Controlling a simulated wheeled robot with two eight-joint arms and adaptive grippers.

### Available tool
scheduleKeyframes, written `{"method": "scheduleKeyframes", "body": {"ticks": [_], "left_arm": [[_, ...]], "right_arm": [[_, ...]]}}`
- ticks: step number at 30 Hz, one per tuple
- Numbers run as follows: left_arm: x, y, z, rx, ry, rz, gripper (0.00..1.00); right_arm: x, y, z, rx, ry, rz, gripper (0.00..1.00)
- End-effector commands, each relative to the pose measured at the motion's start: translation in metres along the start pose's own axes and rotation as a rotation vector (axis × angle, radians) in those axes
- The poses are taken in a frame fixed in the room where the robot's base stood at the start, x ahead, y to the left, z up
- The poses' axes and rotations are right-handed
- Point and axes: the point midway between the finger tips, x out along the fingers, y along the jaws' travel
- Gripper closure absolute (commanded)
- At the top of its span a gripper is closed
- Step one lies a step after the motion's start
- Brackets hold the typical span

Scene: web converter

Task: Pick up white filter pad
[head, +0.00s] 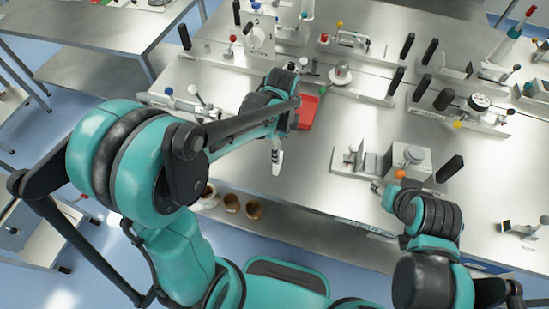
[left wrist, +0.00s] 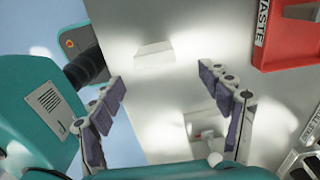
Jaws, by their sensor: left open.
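A small white pad (left wrist: 153,54) lies on the bare steel bench in the left wrist view, near the bench edge. My left gripper (left wrist: 173,82) is open and empty, with its two dark-padded fingers spread apart. The pad sits beyond the fingertips, between their lines and nearer the left finger. In the head view my left gripper (head: 277,157) points down over the front of the bench; the pad cannot be made out there. My right arm reaches in at the lower right, and its fingers are too small and hidden to read.
A red tray marked WASTE (left wrist: 288,38) stands close to the right of the left gripper; it also shows in the head view (head: 308,110). A metal fixture (head: 410,162) stands near the right arm. Several fixtures with black handles fill the bench's back.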

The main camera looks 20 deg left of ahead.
Motion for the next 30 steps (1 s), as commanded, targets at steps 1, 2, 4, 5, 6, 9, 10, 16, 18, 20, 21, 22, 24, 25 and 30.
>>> {"method": "scheduleKeyframes", "body": {"ticks": [1, 2, 4, 5, 6, 9, 10, 16, 18, 20, 21, 22, 24, 25, 30], "left_arm": [[0.006, 0.0, 0.0, 0.006, 0.0, 0.002, 0.22], [0.01, 0.0, 0.0, 0.007, 0.0, 0.002, 0.22], [0.019, 0.0, 0.0, 0.006, 0.0, 0.002, 0.22], [0.022, 0.001, 0.0, 0.005, 0.0, 0.002, 0.22], [0.027, 0.001, 0.001, 0.004, 0.0, 0.001, 0.22], [0.04, 0.003, 0.003, 0.003, 0.0, 0.001, 0.22], [0.045, 0.004, 0.004, 0.003, 0.0, 0.001, 0.22], [0.072, 0.006, 0.006, 0.003, 0.0, 0.0, 0.22], [0.076, 0.007, 0.006, 0.003, 0.0, 0.0, 0.22], [0.077, 0.007, 0.006, 0.002, 0.0, 0.0, 0.22], [0.076, 0.007, 0.006, 0.002, 0.0, 0.0, 0.22], [0.076, 0.007, 0.006, 0.002, 0.0, 0.0, 0.22], [0.076, 0.007, 0.006, 0.002, 0.0, 0.0, 0.22], [0.076, 0.007, 0.006, 0.002, 0.0, 0.0, 0.22], [0.076, 0.007, 0.006, 0.002, 0.0, 0.0, 0.67]], "right_arm": [[0.002, 0.0, 0.002, 0.0, 0.0, 0.0, 0.55], [0.003, 0.0, 0.002, 0.0, 0.0, 0.0, 0.55], [0.005, 0.0, 0.004, 0.0, 0.0, 0.0, 0.55], [0.006, 0.0, 0.005, 0.0, 0.0, 0.0, 0.55], [0.007, 0.0, 0.006, 0.0, 0.0, 0.0, 0.55], [0.011, 0.0, 0.008, 0.0, 0.0, 0.0, 0.55], [0.013, 0.0, 0.009, 0.0, 0.0, 0.0, 0.55], [0.02, 0.0, 0.015, 0.0, 0.0, 0.0, 0.55], [0.021, 0.0, 0.015, 0.0, 0.0, 0.0, 0.55], [0.021, 0.0, 0.015, 0.0, 0.0, 0.0, 0.55], [0.02, 0.0, 0.015, 0.0, 0.0, 0.0, 0.55], [0.02, 0.0, 0.015, 0.0, 0.0, 0.0, 0.55], [0.02, 0.0, 0.014, 0.0, 0.0, 0.0, 0.55], [0.02, 0.0, 0.014, 0.0, 0.0, 0.0, 0.55], [0.02, 0.0, 0.014, 0.0, 0.0, 0.0, 0.55]]}}
